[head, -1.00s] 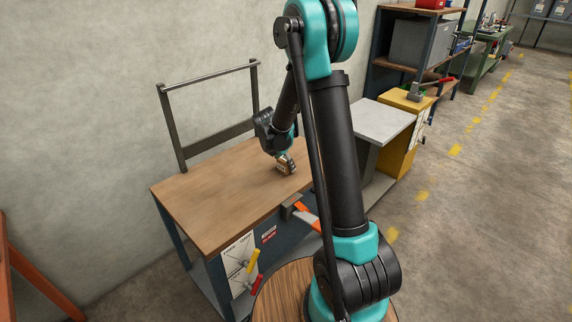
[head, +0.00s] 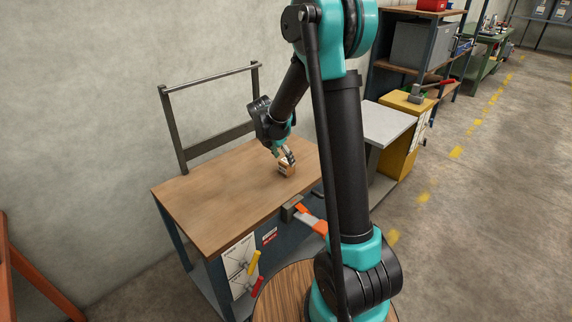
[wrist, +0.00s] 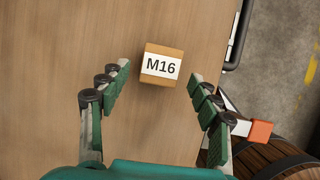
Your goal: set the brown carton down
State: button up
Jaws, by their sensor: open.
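The brown carton (head: 286,171) is a small box standing on the wooden bench top (head: 212,200), towards its right end. In the wrist view the carton (wrist: 161,53) shows its top with a white label reading M16. My gripper (head: 287,156) is just above the carton in the head view. In the wrist view my gripper (wrist: 160,78) is open, its green fingers spread wide to the left and right. The carton lies beyond and between the fingertips, touching neither in that view. Its underside is hidden.
A vise-like orange and grey tool (head: 309,217) sits at the bench's front edge. A metal rail frame (head: 181,120) rises at the back. A grey-topped table (head: 384,122) stands to the right. The left part of the bench top is clear.

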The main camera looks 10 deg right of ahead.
jog(key=v, duration=0.6)
jog(key=s+d+f+m+y, duration=0.1)
jog(key=s+d+m, duration=0.1)
jog(key=s+m, duration=0.6)
jog(key=s+d+f+m+t+y, duration=0.1)
jog(key=s+d+f+m, duration=0.1)
jog(key=s+m, duration=0.6)
jog(key=s+d+f+m+y, duration=0.1)
jog(key=s+d+f+m, duration=0.1)
jog(key=s+m, duration=0.7)
jog(key=s+d, duration=0.1)
jog(key=s, duration=0.1)
jog(key=shift+s+d+y, duration=0.3)
jog(key=shift+s+y, duration=0.1)
jog(key=shift+f, duration=0.15)
